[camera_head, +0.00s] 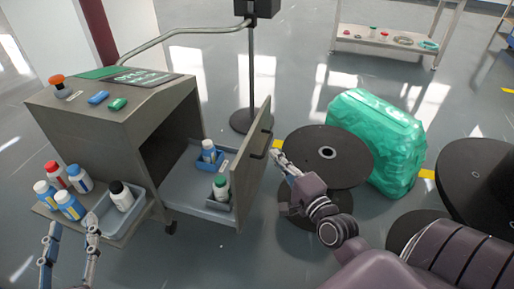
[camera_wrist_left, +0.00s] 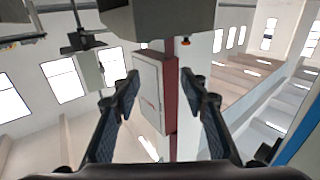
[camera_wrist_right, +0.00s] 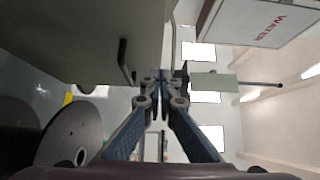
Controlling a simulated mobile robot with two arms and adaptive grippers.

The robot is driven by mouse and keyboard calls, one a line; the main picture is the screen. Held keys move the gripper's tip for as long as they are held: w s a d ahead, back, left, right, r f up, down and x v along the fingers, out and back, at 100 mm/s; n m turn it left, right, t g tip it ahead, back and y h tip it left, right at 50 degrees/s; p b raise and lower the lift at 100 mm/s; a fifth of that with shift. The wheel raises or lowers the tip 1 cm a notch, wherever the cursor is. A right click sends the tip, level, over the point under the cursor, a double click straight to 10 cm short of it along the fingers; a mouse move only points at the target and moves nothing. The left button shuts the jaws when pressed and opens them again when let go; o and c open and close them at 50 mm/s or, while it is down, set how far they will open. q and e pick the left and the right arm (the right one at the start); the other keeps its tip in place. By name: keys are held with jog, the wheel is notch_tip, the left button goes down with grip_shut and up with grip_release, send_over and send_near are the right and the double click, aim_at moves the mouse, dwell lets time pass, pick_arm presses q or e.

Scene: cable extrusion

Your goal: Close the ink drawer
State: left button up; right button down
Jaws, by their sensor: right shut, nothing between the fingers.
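The ink drawer (camera_head: 190,184) is pulled out of the right side of the grey machine (camera_head: 115,120). My right gripper (camera_head: 277,158) is shut and empty, just right of the panel near the handle. The right wrist view shows the handle (camera_wrist_right: 124,62) left of the shut fingertips (camera_wrist_right: 162,78). My left gripper (camera_head: 72,222) is open and empty at the lower left; it also shows in the left wrist view (camera_wrist_left: 168,85).
A side shelf (camera_head: 140,222) with several bottles is near my left gripper. A black spool (camera_head: 345,160) and a green wrapped bundle (camera_head: 378,130) stand right of the drawer. A pole (camera_head: 252,80) stands behind it.

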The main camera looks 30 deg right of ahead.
aim_at(251, 138)
pick_arm(q)
notch_tip(251, 138, up, 7)
jog(key=s+t+h+b, duration=0.1)
jog(key=t, duration=0.2)
jog(key=shift+d+t, duration=0.3)
pick_arm(e)
jog(key=shift+w+a, duration=0.4)
jog(key=shift+w, duration=0.75)
jog(key=shift+w+a, duration=0.4)
jog(key=shift+w, duration=0.75)
jog(key=shift+w+a, duration=0.4)
jog(key=shift+w, duration=0.75)
pick_arm(q)
jog(key=shift+f, duration=0.1)
pick_arm(e)
jog(key=shift+w, duration=0.1)
